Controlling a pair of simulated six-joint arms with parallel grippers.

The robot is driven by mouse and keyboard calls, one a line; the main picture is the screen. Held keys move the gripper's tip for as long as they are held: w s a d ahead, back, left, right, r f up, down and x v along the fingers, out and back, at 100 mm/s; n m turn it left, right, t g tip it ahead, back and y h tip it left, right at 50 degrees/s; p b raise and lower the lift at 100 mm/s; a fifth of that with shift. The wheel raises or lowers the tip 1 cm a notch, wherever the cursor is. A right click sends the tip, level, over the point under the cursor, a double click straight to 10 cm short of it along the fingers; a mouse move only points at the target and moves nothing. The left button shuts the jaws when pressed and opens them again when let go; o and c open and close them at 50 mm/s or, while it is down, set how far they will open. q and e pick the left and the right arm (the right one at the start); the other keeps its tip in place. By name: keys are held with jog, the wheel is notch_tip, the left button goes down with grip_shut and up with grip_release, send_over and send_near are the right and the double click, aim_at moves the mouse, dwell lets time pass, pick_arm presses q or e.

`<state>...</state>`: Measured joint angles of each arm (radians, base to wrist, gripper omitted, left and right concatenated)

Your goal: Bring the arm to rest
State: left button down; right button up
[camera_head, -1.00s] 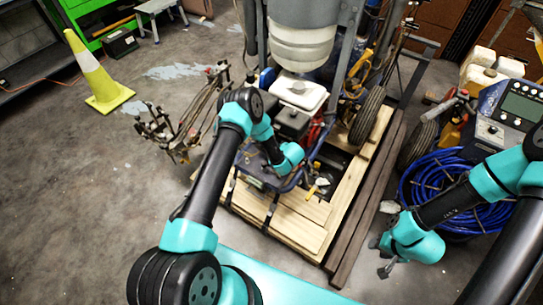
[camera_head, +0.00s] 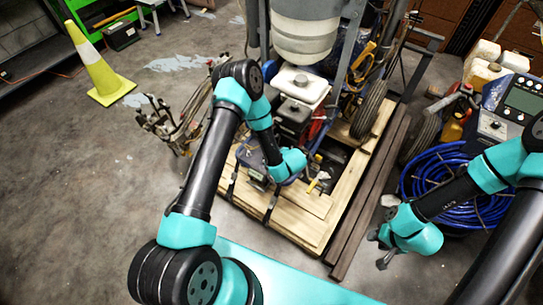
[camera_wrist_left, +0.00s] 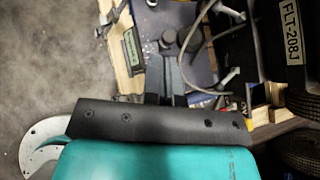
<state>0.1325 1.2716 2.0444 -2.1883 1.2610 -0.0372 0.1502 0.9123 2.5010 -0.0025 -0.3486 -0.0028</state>
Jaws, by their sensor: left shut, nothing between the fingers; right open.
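My left arm reaches up from the lower left in the head view and bends down at the elbow over the front of the line striper (camera_head: 298,85). Its wrist (camera_head: 287,165) hangs above the wooden pallet, and its fingertips are hard to make out there. In the left wrist view my left gripper (camera_wrist_left: 168,62) is shut and empty, pointing at the striper's blue plate and frame; I cannot tell whether it touches them. My right gripper (camera_head: 379,250) is open and empty, right of the pallet and in front of the blue hose.
The striper stands on a wooden pallet (camera_head: 290,225) with dark beams on its right. A coiled blue hose (camera_head: 455,185) and a machine (camera_head: 515,100) stand at the right. A yellow cone (camera_head: 100,75) stands at the far left. The grey floor at the left is mostly clear.

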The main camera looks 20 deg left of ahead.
pick_arm(q)
jog(key=shift+s, duration=0.1)
dwell(0.4)
jog(key=s+n+g+h, duration=0.4)
jog(key=s+n+g, duration=0.4)
jog(key=s, duration=0.6)
jog(key=s+d+r+n+t+h, duration=0.2)
jog(key=s+r+n+h, duration=0.5)
jog(key=n, duration=1.1)
jog(key=shift+s+d+r+t+h, duration=0.3)
jog(key=shift+s+t+h, duration=0.3)
jog(key=shift+s+t, duration=0.25)
